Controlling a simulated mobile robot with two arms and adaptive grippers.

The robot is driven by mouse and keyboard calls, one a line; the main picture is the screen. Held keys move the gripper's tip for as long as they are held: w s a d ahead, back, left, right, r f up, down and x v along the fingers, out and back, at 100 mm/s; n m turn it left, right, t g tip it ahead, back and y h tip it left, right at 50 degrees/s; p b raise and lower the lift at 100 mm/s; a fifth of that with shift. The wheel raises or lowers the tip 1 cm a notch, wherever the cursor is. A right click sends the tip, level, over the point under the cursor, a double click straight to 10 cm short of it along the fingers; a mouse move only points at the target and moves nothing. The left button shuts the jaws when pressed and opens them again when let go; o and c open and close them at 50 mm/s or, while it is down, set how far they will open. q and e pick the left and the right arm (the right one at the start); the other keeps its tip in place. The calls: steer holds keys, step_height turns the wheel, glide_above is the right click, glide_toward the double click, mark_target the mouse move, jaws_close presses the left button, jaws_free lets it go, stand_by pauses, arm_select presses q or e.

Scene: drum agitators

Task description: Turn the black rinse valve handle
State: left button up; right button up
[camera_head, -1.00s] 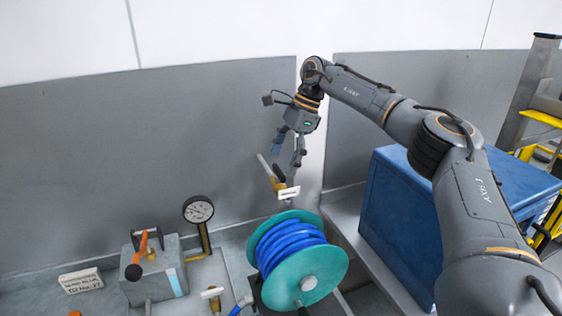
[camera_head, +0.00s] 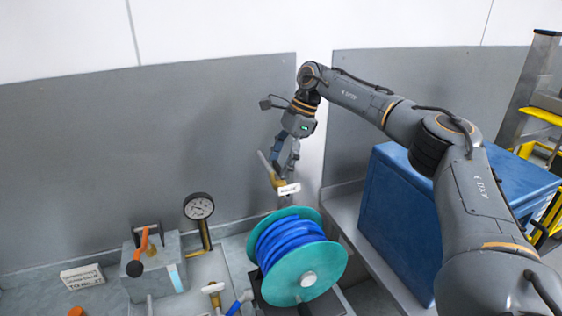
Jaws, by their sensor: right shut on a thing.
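A brass valve (camera_head: 278,183) stands behind the hose reel, with a small white tag (camera_head: 289,189) whose lettering is too small to read. A pale grey lever (camera_head: 264,164) slants up and left from it. I cannot make out a black handle here; the fingers cover part of the valve top. My right gripper (camera_head: 286,160) reaches down from above right, right at the valve top. Its fingers are closed together on the valve handle, and the gripped part is hidden between them. My left gripper is not in view.
A teal reel with blue hose (camera_head: 309,266) stands in front of the valve. A pressure gauge (camera_head: 198,207) and a grey box with an orange lever (camera_head: 143,245) stand left. A blue chest (camera_head: 398,225) is right, under my arm. A grey wall panel (camera_head: 120,160) rises behind.

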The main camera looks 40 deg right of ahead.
steer(key=shift+f+m, duration=0.1)
steer(key=shift+m, duration=0.2)
steer(key=m+t+b, duration=0.1)
steer(key=m+b, duration=0.1)
steer(key=m, duration=0.1)
steer(key=shift+s+f, duration=0.1)
steer(key=shift+s, duration=0.05)
steer(key=m+t+h+b, duration=0.1)
steer(key=m, duration=0.1)
steer(key=m+t+b, duration=0.1)
steer(key=m, duration=0.2)
steer(key=shift+a+h, duration=0.2)
steer(key=shift+h, duration=0.2)
steer(key=m+b, duration=0.1)
steer(key=m, duration=0.1)
steer(key=m+h+b, duration=0.1)
steer(key=m, duration=0.1)
steer(key=shift+s+a+m+t+h, duration=0.1)
steer(key=shift+a+m+t+h, duration=0.05)
steer(key=shift+m+t+h, duration=0.2)
steer(key=m+h, duration=0.1)
steer(key=m, duration=0.1)
steer(key=m+b, duration=0.1)
steer(key=m, duration=0.1)
steer(key=shift+r+h, duration=0.2)
steer(key=shift+h, duration=0.15)
steer(key=shift+m, duration=0.45)
steer(key=o, duration=1.2)
steer(key=shift+c, duration=0.2)
